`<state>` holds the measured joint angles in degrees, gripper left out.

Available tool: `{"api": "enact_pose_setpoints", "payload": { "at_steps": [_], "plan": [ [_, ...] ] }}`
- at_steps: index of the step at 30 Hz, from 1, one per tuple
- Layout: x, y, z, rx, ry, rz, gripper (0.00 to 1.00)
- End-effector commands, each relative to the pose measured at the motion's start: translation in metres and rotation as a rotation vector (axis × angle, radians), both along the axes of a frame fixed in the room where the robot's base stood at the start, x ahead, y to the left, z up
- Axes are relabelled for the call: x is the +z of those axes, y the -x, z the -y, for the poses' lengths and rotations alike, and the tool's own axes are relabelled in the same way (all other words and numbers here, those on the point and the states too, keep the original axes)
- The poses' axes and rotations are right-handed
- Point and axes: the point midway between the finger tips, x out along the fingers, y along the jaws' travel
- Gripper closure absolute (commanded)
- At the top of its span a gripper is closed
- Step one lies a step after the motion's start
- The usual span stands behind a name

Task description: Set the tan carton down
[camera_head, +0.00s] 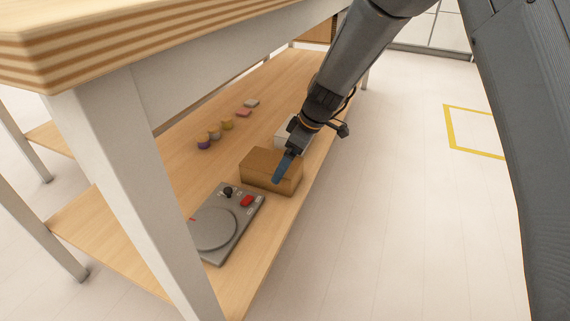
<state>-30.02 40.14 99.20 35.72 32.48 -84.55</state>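The tan carton (256,162) is a brown box at the lower shelf's front edge, just behind the grey device. It looks level, and I cannot tell whether its underside touches the shelf board. My gripper (282,168) reaches down from the upper right. Its blue finger overlaps the right part of the carton. The second finger is not clearly seen, so I cannot tell whether the gripper is open or closed on the carton. The lower shelf (180,160) is a light wood board.
A grey device (212,230) with a round plate and a red button lies in front of the carton. A white box (281,131) stands close behind it, partly hidden by my arm. Several small coloured items (227,124) line the shelf's left side. A table leg (140,180) stands at the left.

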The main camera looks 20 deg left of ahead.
Motion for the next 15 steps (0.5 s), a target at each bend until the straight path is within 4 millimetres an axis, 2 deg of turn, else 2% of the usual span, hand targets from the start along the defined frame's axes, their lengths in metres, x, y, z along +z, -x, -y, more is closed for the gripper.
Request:
{"api": "enact_pose_setpoints", "payload": {
  "at_steps": [1,6,12,15],
  "plan": [
    [0.015,0.001,0.004,-0.001,-0.001,0.001,0.00],
    [0.047,0.002,0.018,-0.001,0.000,0.001,0.00],
    [0.075,0.003,0.030,0.000,0.000,0.000,0.00],
    [0.083,0.003,0.034,-0.001,0.000,-0.001,0.00]
  ]
}}
